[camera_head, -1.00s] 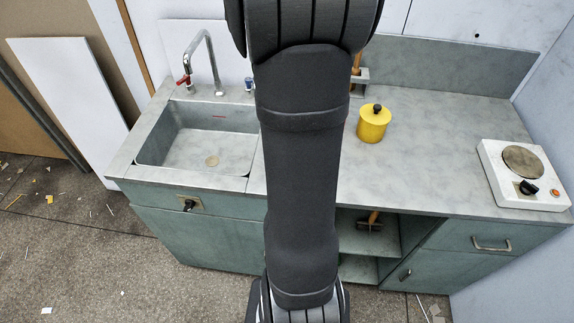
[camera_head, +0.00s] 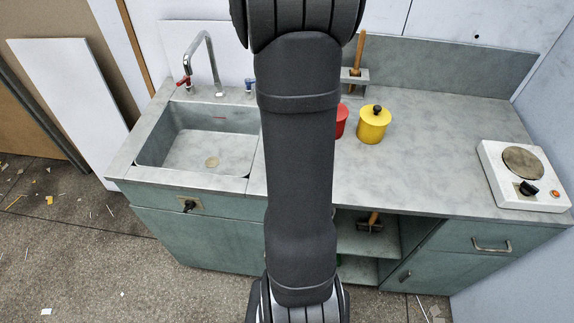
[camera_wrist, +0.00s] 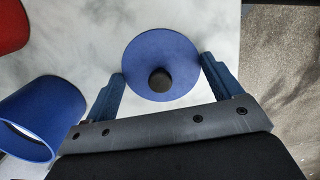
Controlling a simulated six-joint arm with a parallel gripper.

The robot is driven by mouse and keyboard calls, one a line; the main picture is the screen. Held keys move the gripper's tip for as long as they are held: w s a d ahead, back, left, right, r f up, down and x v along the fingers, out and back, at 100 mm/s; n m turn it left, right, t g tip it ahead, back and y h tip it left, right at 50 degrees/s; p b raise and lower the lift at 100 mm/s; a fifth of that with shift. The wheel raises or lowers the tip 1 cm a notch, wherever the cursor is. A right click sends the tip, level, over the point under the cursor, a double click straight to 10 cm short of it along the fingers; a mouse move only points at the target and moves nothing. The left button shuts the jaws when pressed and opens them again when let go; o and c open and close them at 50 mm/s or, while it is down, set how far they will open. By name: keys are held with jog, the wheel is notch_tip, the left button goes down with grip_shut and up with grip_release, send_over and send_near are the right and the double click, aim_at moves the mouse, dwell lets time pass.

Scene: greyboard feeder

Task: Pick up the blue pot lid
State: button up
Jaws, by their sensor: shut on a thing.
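In the wrist view the blue pot lid (camera_wrist: 152,52) is a round disc with a dark knob, seen from above. My gripper (camera_wrist: 161,64) is shut on it, with one blue finger at each side of its rim. I cannot tell whether the lid is clear of the counter. A blue pot (camera_wrist: 45,108) without a lid is at the left of the wrist view, apart from the lid, its pale inside partly showing. In the head view my arm hides the gripper, the lid and the blue pot.
A red pot (camera_head: 341,121) and a yellow lidded pot (camera_head: 373,126) stand on the grey counter (camera_head: 440,150). A sink (camera_head: 200,145) is at left, a hot plate (camera_head: 522,170) at right. A wooden-handled tool (camera_head: 358,55) stands at the back. Counter right of the yellow pot is clear.

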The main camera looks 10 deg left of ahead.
jog(key=shift+r, duration=0.1)
jog(key=shift+r, duration=0.55)
notch_tip(320, 180, up, 3)
jog(key=shift+f, duration=0.15)
jog(key=s+d+r, duration=0.4)
jog(key=d+r, duration=0.3)
jog(key=d, duration=0.3)
jog(key=w+a+r, duration=0.2)
jog(key=w+a, duration=0.4)
jog(key=w, duration=0.4)
jog(key=w+a+r, duration=0.1)
jog(key=w+a, duration=0.4)
jog(key=w, duration=0.6)
jog(key=shift+s+f, duration=0.15)
jog(key=shift+f, duration=1.25)
jog(key=shift+s+f, duration=0.1)
jog(key=shift+f, duration=1.25)
jog(key=shift+f, duration=0.15)
